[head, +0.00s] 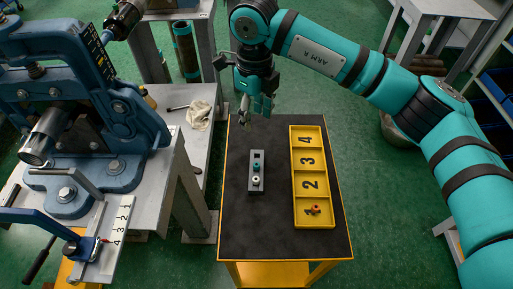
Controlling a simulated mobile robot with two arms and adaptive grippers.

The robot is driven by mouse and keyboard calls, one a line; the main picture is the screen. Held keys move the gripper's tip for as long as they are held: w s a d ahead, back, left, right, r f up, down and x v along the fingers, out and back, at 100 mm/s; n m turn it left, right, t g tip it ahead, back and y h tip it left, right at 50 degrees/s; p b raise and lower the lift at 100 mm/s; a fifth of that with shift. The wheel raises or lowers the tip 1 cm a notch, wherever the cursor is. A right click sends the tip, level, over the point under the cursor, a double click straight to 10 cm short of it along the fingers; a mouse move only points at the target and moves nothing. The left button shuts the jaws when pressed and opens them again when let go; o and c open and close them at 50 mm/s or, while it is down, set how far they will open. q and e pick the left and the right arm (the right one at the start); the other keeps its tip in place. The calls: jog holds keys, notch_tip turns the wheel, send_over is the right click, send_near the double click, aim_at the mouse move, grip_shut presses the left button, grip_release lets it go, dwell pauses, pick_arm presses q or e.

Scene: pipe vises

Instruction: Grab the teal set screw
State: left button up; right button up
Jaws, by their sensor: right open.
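The teal set screw (256,168) stands upright in a grey slotted block (257,188) on the dark table top. A white or pale screw (255,181) stands in the same block, just in front of the teal one. My right gripper (246,118) is open and empty, above the far left edge of the table, behind the block and apart from it. My left gripper is not in view.
A yellow tray (322,228) with compartments numbered 1 to 4 lies right of the block; an orange-red piece (316,209) is in compartment 1. A blue vise (80,110) stands on the grey bench at left. The table (275,235) is otherwise clear.

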jog(key=p, duration=0.1)
send_over(256, 164)
jog(key=w, duration=0.1)
notch_tip(256, 164, down, 11)
jog(key=shift+f, duration=0.15)
jog(key=f, duration=0.2)
jog(key=s+f+p, duration=0.1)
jog(key=f, duration=0.1)
jog(key=shift+f, duration=0.8)
grip_shut()
